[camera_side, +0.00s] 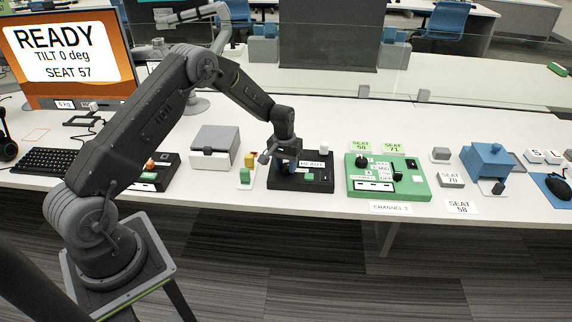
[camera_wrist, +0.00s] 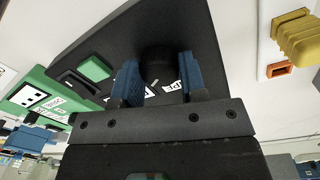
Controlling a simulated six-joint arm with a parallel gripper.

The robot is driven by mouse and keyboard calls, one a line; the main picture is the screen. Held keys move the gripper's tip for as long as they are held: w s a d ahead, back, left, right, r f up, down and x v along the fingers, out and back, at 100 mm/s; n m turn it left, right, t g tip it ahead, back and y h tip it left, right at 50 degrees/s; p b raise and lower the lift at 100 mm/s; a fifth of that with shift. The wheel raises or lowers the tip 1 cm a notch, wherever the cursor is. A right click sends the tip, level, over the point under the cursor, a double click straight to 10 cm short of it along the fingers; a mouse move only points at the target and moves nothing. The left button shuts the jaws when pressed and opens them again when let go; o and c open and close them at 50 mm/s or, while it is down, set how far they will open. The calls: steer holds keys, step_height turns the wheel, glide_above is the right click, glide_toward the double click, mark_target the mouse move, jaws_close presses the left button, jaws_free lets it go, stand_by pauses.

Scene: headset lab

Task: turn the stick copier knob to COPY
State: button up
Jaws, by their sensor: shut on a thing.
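My gripper (camera_side: 286,160) is down over a black control box (camera_side: 322,184) on the bench. In the wrist view, its two blue fingers (camera_wrist: 160,82) are shut on a round black knob (camera_wrist: 157,58), one on each side. The black box (camera_wrist: 120,35) fills much of that view. White labels lie around the knob, partly hidden by the fingers, and I cannot read a knob setting. A green square (camera_wrist: 95,68) is on the box near one edge. In the side view my gripper hides the knob; a READY label (camera_side: 313,165) shows beside it.
A green control box (camera_side: 352,174) with its own black knob stands just right of the black box. A grey-lidded white box (camera_side: 214,150) stands farther left. The bench front edge is near.

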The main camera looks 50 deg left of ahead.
mark_target(284, 165)
steer(key=shift+m, duration=1.1)
steer(key=o, duration=0.9)
steer(key=r, duration=1.4)
steer(key=shift+s+a, duration=0.1)
steer(key=shift+a, duration=0.25)
